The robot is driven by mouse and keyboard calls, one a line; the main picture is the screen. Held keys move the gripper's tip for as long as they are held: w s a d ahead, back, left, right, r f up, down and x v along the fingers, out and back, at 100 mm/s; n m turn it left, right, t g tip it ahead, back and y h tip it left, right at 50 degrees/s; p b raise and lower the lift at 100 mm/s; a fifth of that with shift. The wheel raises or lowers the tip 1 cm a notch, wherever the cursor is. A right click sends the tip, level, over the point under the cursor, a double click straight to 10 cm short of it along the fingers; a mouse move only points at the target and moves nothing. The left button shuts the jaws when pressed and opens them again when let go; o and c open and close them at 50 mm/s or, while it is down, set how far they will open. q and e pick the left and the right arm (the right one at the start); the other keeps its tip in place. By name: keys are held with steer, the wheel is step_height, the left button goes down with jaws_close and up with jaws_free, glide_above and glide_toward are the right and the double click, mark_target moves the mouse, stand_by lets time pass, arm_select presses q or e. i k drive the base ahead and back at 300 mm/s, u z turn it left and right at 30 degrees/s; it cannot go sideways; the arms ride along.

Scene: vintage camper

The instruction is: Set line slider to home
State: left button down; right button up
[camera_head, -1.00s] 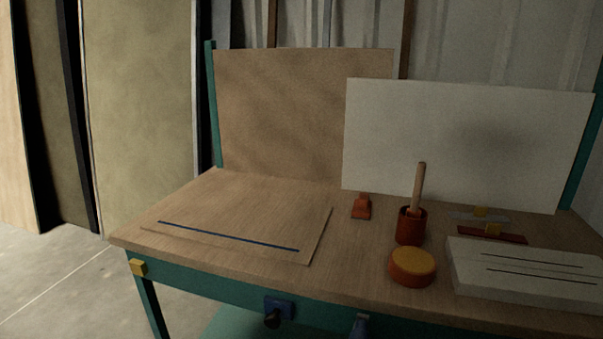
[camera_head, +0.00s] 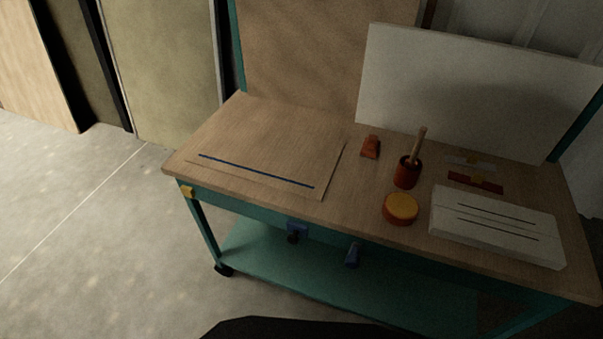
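The workbench (camera_head: 375,222) has a wooden top and a teal frame. I cannot tell which of these is the line slider. Neither of my grippers is in view.
A dark red cup (camera_head: 406,176) holding a wooden stick, a round orange-and-yellow pad (camera_head: 401,208) and a small orange-brown object (camera_head: 370,147) stand mid-bench. A white panel (camera_head: 475,90) stands behind. Blue fittings (camera_head: 297,229) hang at the front edge. Concrete floor (camera_head: 90,230) is clear at left.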

mark_target(296, 229)
steer(key=z, duration=0.3)
steer(key=k, duration=0.35)
steer(key=z, duration=0.95)
steer(key=k, duration=0.95)
steer(key=z, duration=0.45)
steer(key=i, duration=0.65)
steer(key=u, duration=0.5)
